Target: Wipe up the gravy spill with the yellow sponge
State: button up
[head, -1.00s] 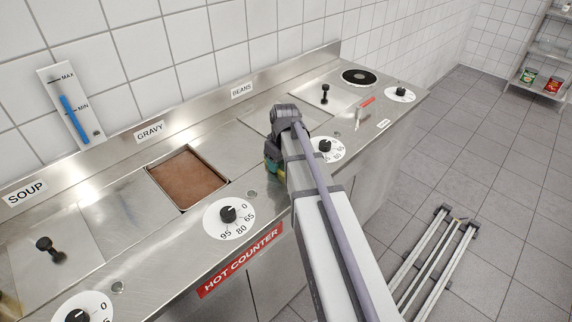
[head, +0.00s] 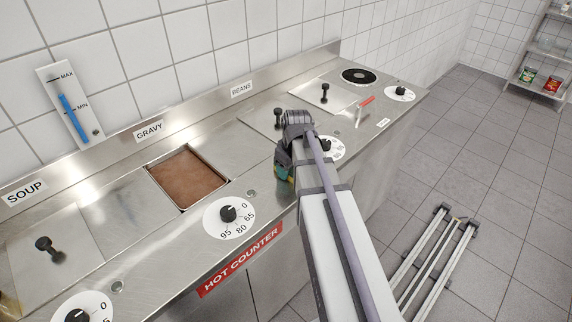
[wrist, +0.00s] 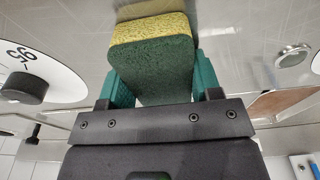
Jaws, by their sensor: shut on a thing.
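My gripper (wrist: 152,88) is shut on the yellow sponge (wrist: 152,36), which has a dark green face towards the wrist camera and a yellow layer beyond it. In the head view my gripper (head: 284,172) is over the counter front, right of the gravy well, and the arm hides most of the sponge. No spill on the steel shows clearly in either view. I cannot tell whether the sponge touches the counter.
The steel counter (head: 130,205) has a soup lid (head: 50,250), a beans lid handle (head: 278,118) and temperature dials (head: 229,215). A red-handled tool (head: 362,108) stands farther right, near a round hotplate (head: 358,77). Bare steel lies between the gravy well and my gripper.

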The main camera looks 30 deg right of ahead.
jog(key=s, duration=0.1)
jog(key=s+d, duration=0.1)
jog(key=s, duration=0.1)
jog(key=shift+w, duration=0.15)
jog(key=shift+r, duration=0.1)
notch_tip(320, 180, up, 6)
jog(key=p, duration=0.6)
notch_tip(320, 180, up, 3)
jog(key=p, duration=0.3)
jog(key=shift+r, duration=0.15)
jog(key=shift+a, duration=0.1)
